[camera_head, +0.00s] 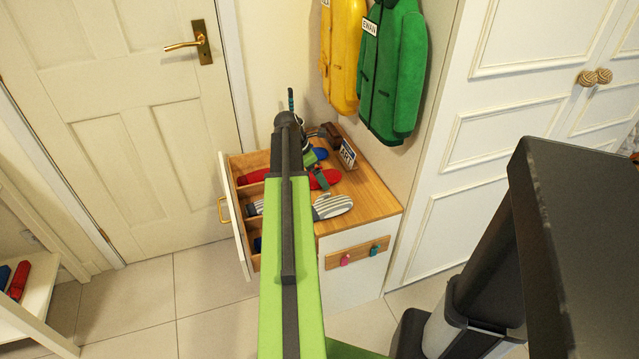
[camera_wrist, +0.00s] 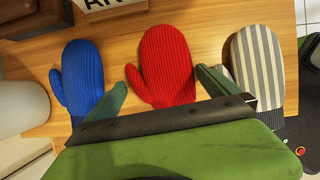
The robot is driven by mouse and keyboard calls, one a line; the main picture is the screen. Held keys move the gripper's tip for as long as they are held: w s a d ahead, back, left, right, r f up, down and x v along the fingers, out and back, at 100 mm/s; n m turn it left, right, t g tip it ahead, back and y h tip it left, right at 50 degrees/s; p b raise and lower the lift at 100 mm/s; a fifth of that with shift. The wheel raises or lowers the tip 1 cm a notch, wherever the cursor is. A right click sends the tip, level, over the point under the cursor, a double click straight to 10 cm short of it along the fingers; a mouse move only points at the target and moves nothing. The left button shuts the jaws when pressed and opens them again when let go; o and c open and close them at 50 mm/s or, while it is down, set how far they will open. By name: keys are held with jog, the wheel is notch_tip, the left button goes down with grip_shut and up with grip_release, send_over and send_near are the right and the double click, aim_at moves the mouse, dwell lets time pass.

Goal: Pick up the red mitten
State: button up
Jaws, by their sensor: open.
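The red mitten (camera_wrist: 166,62) lies flat on the wooden cabinet top, ribbed, with its thumb to the left in the wrist view. It also shows in the head view (camera_head: 326,179), partly hidden by my arm. My gripper (camera_wrist: 161,80) is open and empty, its two green fingers on either side of the red mitten's lower part. I cannot tell how far above the wood the fingertips are. A blue mitten (camera_wrist: 83,75) lies to the left and a grey-and-white striped mitten (camera_wrist: 258,65) to the right, close to the right finger.
An open drawer (camera_head: 235,220) juts from the cabinet's left side, with another red mitten (camera_head: 252,177) and a striped one in its compartments. A name block (camera_head: 347,154) stands at the back of the cabinet top. Yellow and green coats (camera_head: 393,70) hang above.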

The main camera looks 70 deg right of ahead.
jog(key=c, duration=1.2)
jog(key=shift+o, duration=0.2)
jog(key=shift+r, duration=0.1)
jog(key=shift+r, duration=0.1)
notch_tip(320, 180, up, 4)
jog(key=p, duration=0.4)
jog(key=shift+r, duration=0.1)
jog(key=s+a+r+p, duration=0.6)
jog(key=s+p, duration=0.1)
jog(key=s, duration=0.2)
jog(key=shift+s+a+r, duration=0.3)
jog(key=shift+a, duration=0.1)
